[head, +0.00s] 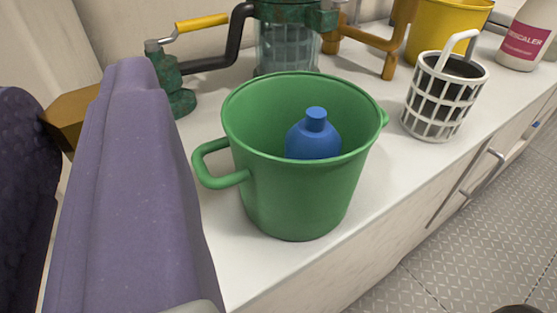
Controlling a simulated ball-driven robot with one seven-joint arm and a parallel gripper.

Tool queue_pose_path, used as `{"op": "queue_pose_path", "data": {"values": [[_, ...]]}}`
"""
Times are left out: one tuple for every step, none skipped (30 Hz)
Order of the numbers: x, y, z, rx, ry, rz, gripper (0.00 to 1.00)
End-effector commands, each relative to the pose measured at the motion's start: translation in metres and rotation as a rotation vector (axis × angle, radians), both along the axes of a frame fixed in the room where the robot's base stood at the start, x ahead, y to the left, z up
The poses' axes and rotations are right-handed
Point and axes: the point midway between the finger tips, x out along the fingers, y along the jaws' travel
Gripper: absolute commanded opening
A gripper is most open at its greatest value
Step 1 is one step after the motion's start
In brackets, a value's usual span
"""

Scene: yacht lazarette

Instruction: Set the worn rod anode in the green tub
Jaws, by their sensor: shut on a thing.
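The green tub (300,200) stands upright on the white counter, with a side handle at its left and a spout at its right. A blue bottle (313,137) with a cap is inside it. The rest of that piece is hidden behind the near finger.
A strainer with a green frame (290,40) and a yellow-handled crank (200,22) stand behind the tub. A white basket (440,100), yellow bucket (450,22) and pink-labelled bottle (525,40) stand to the right. The counter's front edge drops to a metal floor (460,260).

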Motion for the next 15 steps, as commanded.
{"op": "queue_pose_path", "data": {"values": [[0.006, -0.004, -0.006, -0.004, -0.008, 0.0, 0.0], [0.011, -0.007, -0.008, -0.005, -0.01, 0.0, 0.0], [0.019, -0.012, -0.01, -0.007, -0.012, -0.003, 0.0], [0.023, -0.014, -0.012, -0.007, -0.012, -0.002, 0.0], [0.028, -0.016, -0.014, -0.007, -0.013, -0.001, 0.0], [0.034, -0.019, -0.015, -0.008, -0.013, 0.0, 0.0], [0.038, -0.021, -0.015, -0.008, -0.012, -0.001, 0.0], [0.042, -0.024, -0.016, -0.008, -0.012, -0.003, 0.0], [0.054, -0.03, -0.013, -0.008, -0.012, -0.004, 0.0], [0.063, -0.035, -0.013, -0.008, -0.012, -0.004, 0.0], [0.071, -0.039, -0.012, -0.007, -0.011, -0.004, 0.0], [0.082, -0.044, -0.012, -0.006, -0.008, -0.003, 0.0], [0.09, -0.049, -0.012, -0.007, -0.008, -0.004, 0.0], [0.097, -0.052, -0.013, -0.006, -0.008, -0.003, 0.0], [0.105, -0.056, -0.014, -0.005, -0.007, -0.003, 0.0]]}}
